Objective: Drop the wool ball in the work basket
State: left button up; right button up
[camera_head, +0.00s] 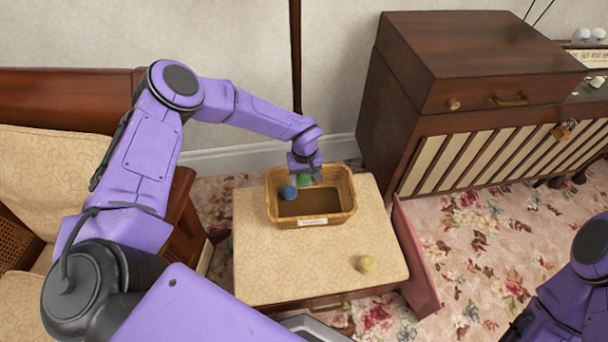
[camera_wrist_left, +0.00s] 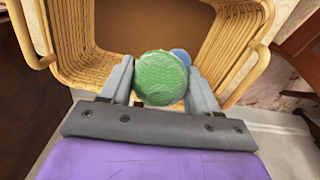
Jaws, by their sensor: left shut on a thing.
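A wicker work basket (camera_head: 342,209) with a small white label on its front stands on a cream patterned footstool top. My left gripper (camera_head: 305,180) is at the basket's back rim, over its opening. It is shut on a green wool ball (camera_wrist_left: 160,77), which sits between both fingers in the left wrist view; the green ball also shows in the head view (camera_head: 304,180). A blue ball (camera_head: 288,192) is in the basket at the left and is partly hidden behind the green one in the wrist view.
The stool top (camera_head: 262,265) is bare in front of the basket. A dark wood cabinet (camera_head: 450,90) stands at the right behind it. A cushioned wooden seat (camera_head: 45,185) is at the left. Flowered carpet (camera_head: 480,260) lies at the right. Part of my right arm shows at the lower right.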

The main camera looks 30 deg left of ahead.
pick_arm(q)
jog(key=shift+f, duration=0.4)
jog(key=shift+r, duration=0.1)
jog(key=o, duration=1.1)
jog(key=shift+o, duration=0.2)
notch_tip(320, 180, up, 11)
jog(key=shift+f+p, duration=0.2)
jog(key=shift+p, duration=0.4)
